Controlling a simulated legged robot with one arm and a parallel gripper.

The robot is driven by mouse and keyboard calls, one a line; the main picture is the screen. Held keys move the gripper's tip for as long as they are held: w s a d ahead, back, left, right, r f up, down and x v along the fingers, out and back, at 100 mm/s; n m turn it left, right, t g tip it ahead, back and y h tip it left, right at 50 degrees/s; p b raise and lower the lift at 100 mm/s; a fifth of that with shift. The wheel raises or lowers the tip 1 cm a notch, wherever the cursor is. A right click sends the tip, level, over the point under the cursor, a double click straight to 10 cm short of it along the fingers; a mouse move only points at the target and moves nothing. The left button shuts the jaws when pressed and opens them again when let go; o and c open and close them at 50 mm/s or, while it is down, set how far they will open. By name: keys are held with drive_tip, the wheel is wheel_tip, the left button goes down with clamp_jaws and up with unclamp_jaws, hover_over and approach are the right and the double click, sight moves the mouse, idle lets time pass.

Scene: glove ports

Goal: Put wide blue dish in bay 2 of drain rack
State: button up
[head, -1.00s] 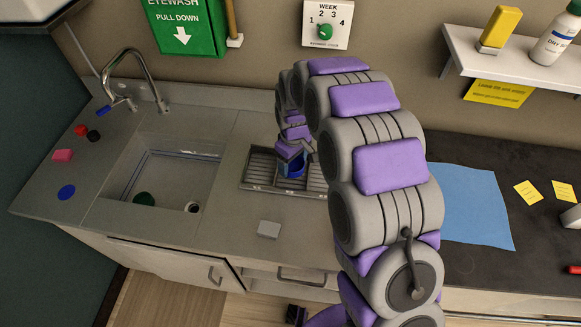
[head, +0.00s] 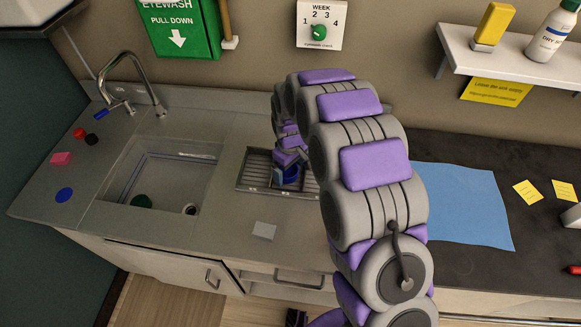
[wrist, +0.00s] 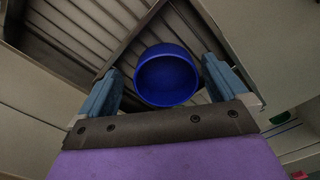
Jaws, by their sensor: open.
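A round blue dish (head: 290,176) is at the drain rack (head: 254,168), partly hidden by my gripper (head: 284,166) in the head view. In the wrist view the dish (wrist: 167,75) shows its open top, between and a little beyond the two fingertips of my gripper (wrist: 160,82). The fingers are apart, with a visible gap on each side of the dish. The ribbed rack (wrist: 85,30) lies under it, with a raised divider running diagonally beside the dish. I cannot read which bay this is.
The sink (head: 165,180) with a tall faucet (head: 152,85) is left of the rack, with a dark green round thing (head: 141,201) inside. A grey block (head: 264,231) lies in front of the rack. A flat blue disc (head: 64,195) and a pink block (head: 61,158) are far left. A blue mat (head: 465,205) is right.

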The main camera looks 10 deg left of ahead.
sight(289, 174)
drive_tip(key=shift+a, duration=0.5)
drive_tip(key=shift+w+d+r, duration=0.1)
drive_tip(key=shift+d+r, duration=0.05)
drive_tip(key=shift+r, duration=0.35)
wheel_tip(289, 174, up, 11)
drive_tip(key=p, duration=0.2)
drive_tip(key=shift+d, duration=0.1)
